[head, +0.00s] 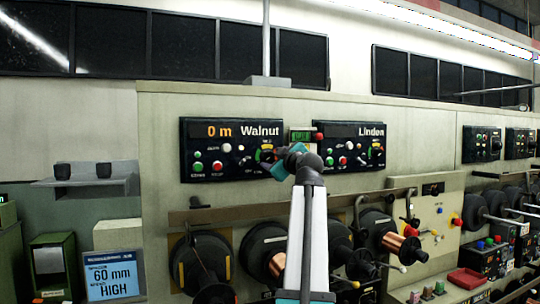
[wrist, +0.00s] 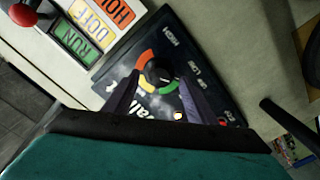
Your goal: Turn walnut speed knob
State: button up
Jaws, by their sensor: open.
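The Walnut panel (head: 231,148) is a black control panel on the wall in the head view; its display reads 0 m. Its speed knob (wrist: 158,72) is round and black, on a dial with orange, yellow and green parts, in the wrist view. My gripper (wrist: 159,78) is open, with one dark finger on each side of the knob. I cannot tell whether either finger touches it. In the head view my teal gripper (head: 277,155) is at the panel's right end and hides part of the dial. The knob's pointer is too small to read.
The Linden panel (head: 350,147) is just right of my gripper. A selector plate (wrist: 95,25) marked RUN, DOFF and HOLD, with a red ball (wrist: 18,14), is beside the Walnut panel. Spools (head: 203,262) line the wall below.

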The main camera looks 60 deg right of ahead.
aim_at(269, 157)
jog(key=shift+p+x, duration=0.35)
jog(key=shift+x, duration=0.95)
